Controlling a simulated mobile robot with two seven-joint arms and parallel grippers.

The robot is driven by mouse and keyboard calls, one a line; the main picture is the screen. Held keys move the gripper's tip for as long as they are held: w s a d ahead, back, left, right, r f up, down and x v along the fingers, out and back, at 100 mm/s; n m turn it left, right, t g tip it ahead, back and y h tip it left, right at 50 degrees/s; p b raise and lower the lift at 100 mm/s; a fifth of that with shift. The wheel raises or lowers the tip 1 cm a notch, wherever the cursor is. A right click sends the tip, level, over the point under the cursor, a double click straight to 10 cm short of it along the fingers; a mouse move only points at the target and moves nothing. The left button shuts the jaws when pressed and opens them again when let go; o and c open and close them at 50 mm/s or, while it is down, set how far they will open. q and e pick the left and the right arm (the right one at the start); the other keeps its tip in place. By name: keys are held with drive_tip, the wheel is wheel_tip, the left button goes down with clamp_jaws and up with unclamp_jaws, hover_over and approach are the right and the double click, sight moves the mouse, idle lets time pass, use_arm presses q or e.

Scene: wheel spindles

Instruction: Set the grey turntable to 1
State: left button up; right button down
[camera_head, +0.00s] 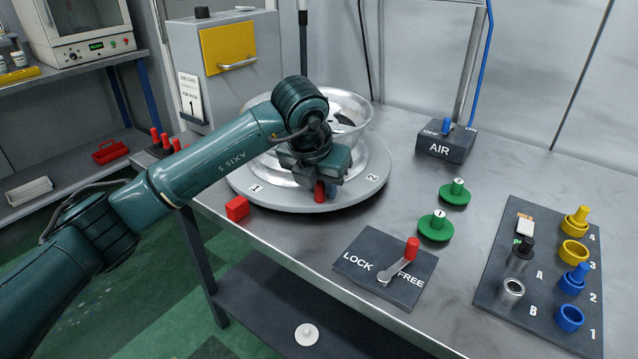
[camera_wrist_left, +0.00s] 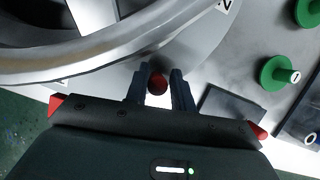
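The grey turntable (camera_head: 290,202) is a round plate on the bench, with a label 1 (camera_head: 256,188) at its front left and a label 2 (camera_head: 372,178) at its right. A silver wheel rim (camera_head: 352,108) rests on it. A red peg (camera_head: 319,192) stands at its front edge. My left gripper (camera_head: 325,188) points down at this peg. In the left wrist view the fingers flank the peg's round red top (camera_wrist_left: 158,83) closely on both sides, with hardly any gap. My right gripper is in neither view.
A red block (camera_head: 237,208) sits beside the turntable near label 1. Green knobbed discs (camera_head: 436,226), an AIR switch box (camera_head: 446,145) and a dark board of parts (camera_head: 537,300) stand to the right.

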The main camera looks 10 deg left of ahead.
use_arm(q)
drive_tip(key=shift+o, duration=0.3)
drive_tip(key=shift+d, duration=0.1)
drive_tip(key=v, duration=1.3)
